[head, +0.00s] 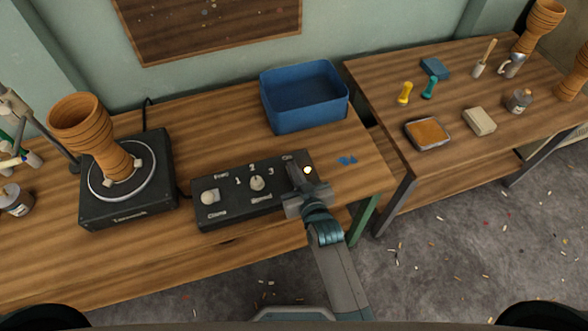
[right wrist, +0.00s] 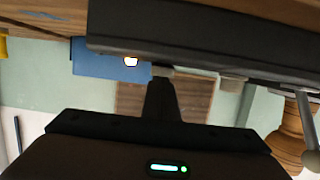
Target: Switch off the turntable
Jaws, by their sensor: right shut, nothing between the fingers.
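The turntable (head: 128,215) is a dark square unit with a round platter on the left of the bench. A ribbed clay goblet drum (head: 85,125) stands on the platter between small pale clamps. Its dark control box (head: 225,180) carries a left knob (head: 209,196), a middle speed knob (head: 257,183) and an "On" label at the right end. A lamp (head: 307,170) glows there and also shows in the right wrist view (right wrist: 131,60). My right gripper (head: 294,172) is shut and empty over the box's right end, covering the switch area; contact cannot be told. My left gripper is out of view.
A second table (head: 450,170) at right holds sponges, tools and drums. A grey jointed stand (head: 45,132) and a jar (head: 14,203) are at left.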

